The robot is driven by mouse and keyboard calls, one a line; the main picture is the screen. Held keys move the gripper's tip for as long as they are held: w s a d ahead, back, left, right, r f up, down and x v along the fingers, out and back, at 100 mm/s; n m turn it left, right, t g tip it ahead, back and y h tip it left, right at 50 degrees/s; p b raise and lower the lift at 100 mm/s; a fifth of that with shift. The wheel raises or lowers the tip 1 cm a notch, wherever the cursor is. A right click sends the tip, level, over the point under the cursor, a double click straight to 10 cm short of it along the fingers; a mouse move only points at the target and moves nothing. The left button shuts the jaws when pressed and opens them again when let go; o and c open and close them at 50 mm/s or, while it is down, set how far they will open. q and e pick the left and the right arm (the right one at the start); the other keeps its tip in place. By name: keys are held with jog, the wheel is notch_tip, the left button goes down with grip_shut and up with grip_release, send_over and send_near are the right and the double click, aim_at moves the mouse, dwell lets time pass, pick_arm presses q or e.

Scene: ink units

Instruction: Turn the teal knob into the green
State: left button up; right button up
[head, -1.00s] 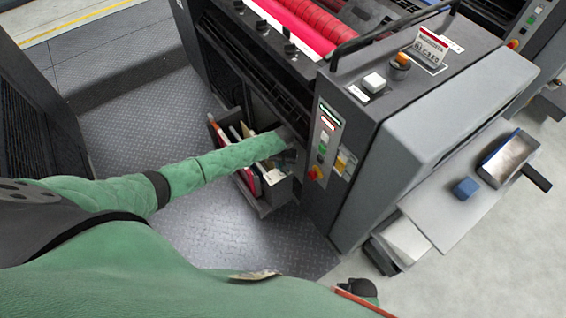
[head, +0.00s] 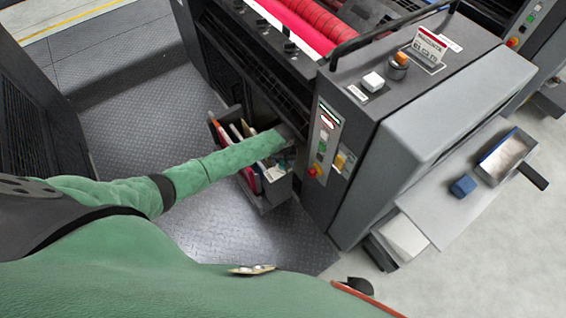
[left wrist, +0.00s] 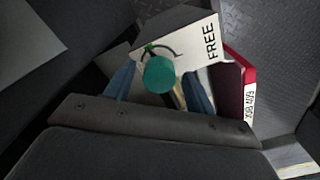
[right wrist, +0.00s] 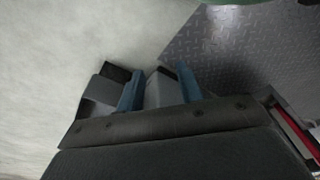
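In the head view the left gripper (head: 286,134) is mostly hidden against the dark press. The knob is hidden there. My right gripper (right wrist: 160,88) is open and empty in the right wrist view, above the floor and some grey blocks.
The press (head: 335,200) stands at the centre right, with a control strip (head: 325,135) on its corner. An open bin (head: 270,205) of folders stands below my left arm. A red binder (left wrist: 240,75) is right of the plate. Patterned floor (head: 140,130) is clear at left.

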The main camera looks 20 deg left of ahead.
pick_arm(q)
jog(key=shift+r, duration=0.15)
jog(key=shift+r, duration=0.3)
notch_tip(320, 180, up, 6)
jog(key=shift+r+b, duration=0.25)
jog(key=shift+b, duration=0.5)
jog(key=shift+r, duration=0.2)
pick_arm(e)
jog(key=r, duration=0.2)
jog(key=a+r, duration=0.1)
jog(key=shift+s+r, duration=0.1)
jog(key=shift+r, duration=0.3)
pick_arm(q)
jog(key=shift+s+d, duration=0.1)
pick_arm(e)
jog(key=shift+w+d, duration=0.1)
jog(key=shift+w, duration=0.1)
